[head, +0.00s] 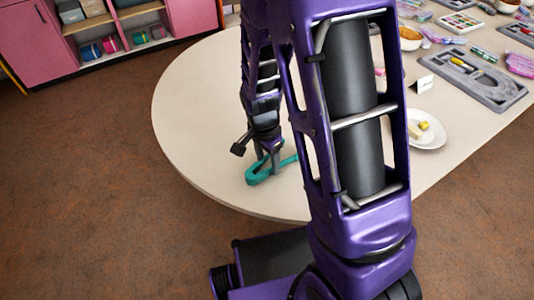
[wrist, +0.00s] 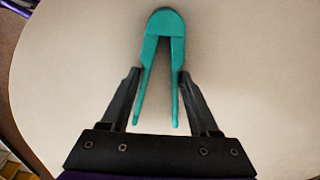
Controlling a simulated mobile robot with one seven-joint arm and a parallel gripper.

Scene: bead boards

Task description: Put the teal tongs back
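The teal tongs (head: 258,176) are at the near left end of the pale table, their thin legs pointing right in the head view. In the wrist view the tongs (wrist: 165,24) have their rounded hinge end at the top and two slightly spread legs running down between my fingers. In the head view my gripper (head: 268,163) points down at the tongs. I cannot tell whether the tongs rest on the tabletop or hang just above it.
The table's left end (head: 190,110) is clear. A white plate (head: 428,134) with small pieces, a small white card (head: 420,85) and a grey bead board (head: 475,80) stand to the right. More boards and bowls lie beyond. My arm hides the table's middle.

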